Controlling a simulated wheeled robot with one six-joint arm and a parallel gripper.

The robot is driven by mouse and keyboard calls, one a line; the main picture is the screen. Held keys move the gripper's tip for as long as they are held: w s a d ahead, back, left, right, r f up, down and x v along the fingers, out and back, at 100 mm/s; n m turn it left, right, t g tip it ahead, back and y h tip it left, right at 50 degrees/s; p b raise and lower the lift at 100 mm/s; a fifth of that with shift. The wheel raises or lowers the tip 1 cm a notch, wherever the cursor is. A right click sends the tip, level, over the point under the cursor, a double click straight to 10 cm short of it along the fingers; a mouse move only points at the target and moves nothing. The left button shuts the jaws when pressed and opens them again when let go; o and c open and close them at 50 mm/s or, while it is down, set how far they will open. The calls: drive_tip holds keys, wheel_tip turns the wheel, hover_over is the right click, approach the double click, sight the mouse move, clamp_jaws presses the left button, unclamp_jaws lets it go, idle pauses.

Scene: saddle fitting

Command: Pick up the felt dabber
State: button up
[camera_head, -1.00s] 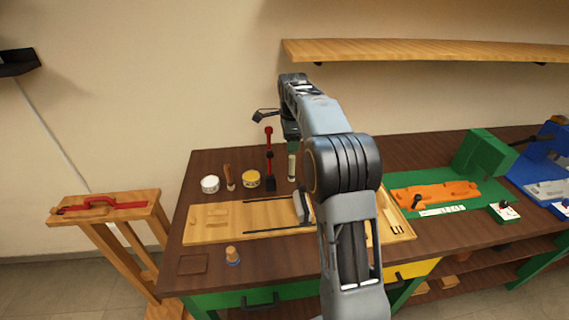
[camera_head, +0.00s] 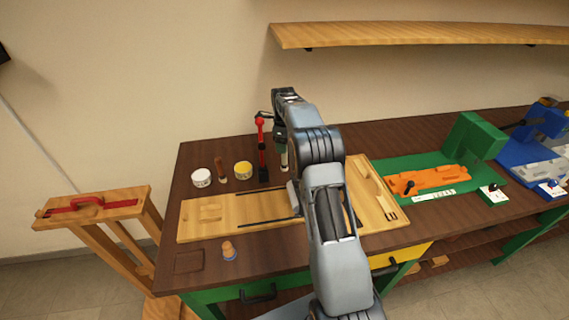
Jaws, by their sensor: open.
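A small peg with a tan wooden grip and a blue base, which looks like the felt dabber (camera_head: 229,251), stands upright on the dark bench top near its front edge. My gripper (camera_head: 272,118) is at the far end of my arm, high over the back of the bench, behind and to the right of the dabber and well apart from it. Its fingers are small and partly hidden by my wrist. It is open, and I see nothing held in it.
A wooden board (camera_head: 205,230) with dark rails lies behind the dabber. A dark square patch (camera_head: 189,262) is left of it. A white tin (camera_head: 201,178), yellow tin (camera_head: 243,169), wooden-handled tool (camera_head: 221,170) and red-topped tool (camera_head: 261,150) stand behind the board. A shelf (camera_head: 400,36) overhangs the right.

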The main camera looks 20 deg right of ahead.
sight(284, 164)
drive_tip(key=shift+w+d+f+p, duration=0.15)
drive_tip(key=shift+f+p, duration=0.25)
drive_tip(key=shift+f, duration=0.95)
drive_tip(key=shift+w+a+f+p, duration=0.1)
drive_tip(key=shift+f+p, duration=0.25)
drive_tip(key=shift+f, duration=1)
drive_tip(key=shift+c, duration=0.3)
drive_tip(key=c, duration=1)
drive_tip(key=shift+o, duration=0.2)
drive_tip(key=shift+r, duration=0.1)
wheel_tip(284, 164, up, 10)
drive_tip(key=shift+f+b, duration=0.1)
drive_tip(key=shift+b, duration=0.5)
